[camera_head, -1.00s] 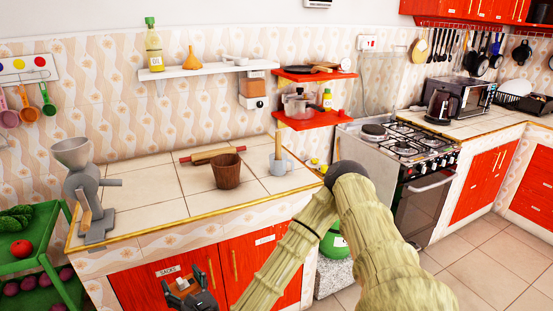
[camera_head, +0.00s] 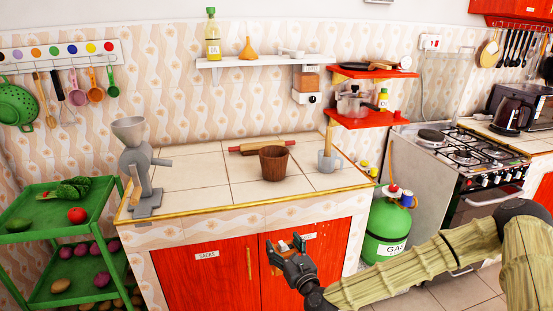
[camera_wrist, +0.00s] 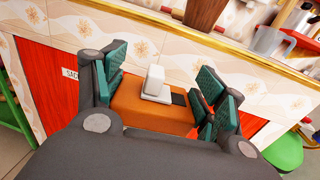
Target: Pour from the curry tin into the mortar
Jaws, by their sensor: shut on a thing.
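My gripper (camera_head: 286,246) is shut on the curry tin, an orange-brown box with a white and grey fitting on its top. The tin (camera_wrist: 150,108) sits between the green finger pads in the wrist view. In the head view it is small and mostly hidden by the fingers. They are in front of the red cupboard doors, below the counter top. A brown wooden tapered vessel (camera_head: 274,164), probably the mortar, stands upright on the counter. To its right is a grey cup (camera_head: 328,163) with a wooden stick in it; I cannot tell for certain which is the mortar.
The tiled counter (camera_head: 215,188) has a yellow edge above my gripper. A rolling pin (camera_head: 262,147) lies behind the wooden vessel. A grey grinder (camera_head: 139,165) stands at the counter's left end. A green gas bottle (camera_head: 386,232) and the stove (camera_head: 478,155) are to the right.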

